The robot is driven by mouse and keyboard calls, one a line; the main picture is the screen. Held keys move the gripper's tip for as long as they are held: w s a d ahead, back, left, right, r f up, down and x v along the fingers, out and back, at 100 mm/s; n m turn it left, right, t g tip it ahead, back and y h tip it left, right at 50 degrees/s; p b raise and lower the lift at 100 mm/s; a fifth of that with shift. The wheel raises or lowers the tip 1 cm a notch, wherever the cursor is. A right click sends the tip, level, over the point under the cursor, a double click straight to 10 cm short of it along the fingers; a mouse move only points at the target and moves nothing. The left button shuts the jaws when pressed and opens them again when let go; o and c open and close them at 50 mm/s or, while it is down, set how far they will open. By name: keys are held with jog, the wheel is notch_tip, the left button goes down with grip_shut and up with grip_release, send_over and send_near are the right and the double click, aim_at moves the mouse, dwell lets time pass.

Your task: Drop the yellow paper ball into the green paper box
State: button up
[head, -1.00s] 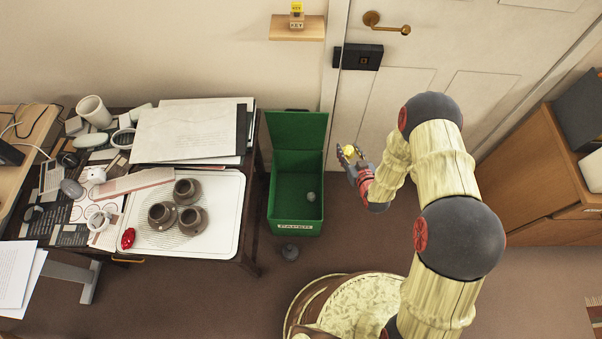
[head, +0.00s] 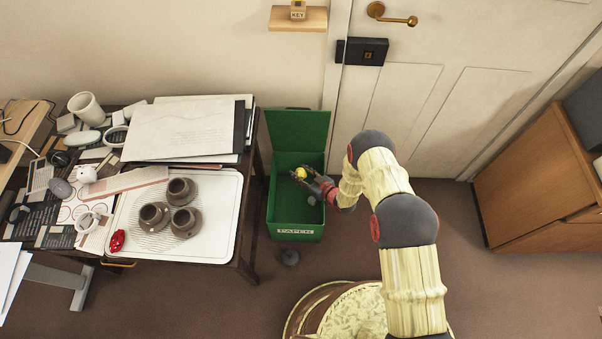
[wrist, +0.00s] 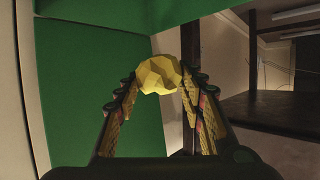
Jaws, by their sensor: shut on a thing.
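The yellow paper ball (head: 301,173) is held between the fingertips of my gripper (head: 303,176), which is shut on it. In the wrist view the faceted ball (wrist: 159,75) sits between the two fingers of my gripper (wrist: 160,80). The green paper box (head: 296,231) stands on the floor with its lid (head: 298,128) raised against the wall. In the head view my gripper and the ball appear over the box's opening; their exact height above the rim is hard to tell.
A desk with a white tray (head: 226,222), brown pots (head: 186,221) and papers (head: 180,132) stands to the left. A round patterned stool or basket (head: 318,312) is at the front. A door (head: 450,90) is behind.

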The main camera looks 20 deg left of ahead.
notch_tip(320, 180, down, 5)
jog(key=b, duration=0.3)
jog(key=shift+f, duration=0.2)
jog(key=o, duration=0.7)
jog(key=shift+o, duration=0.4)
jog(key=shift+d, duration=0.1)
jog(key=v, duration=1.2)
jog(key=shift+r, duration=0.1)
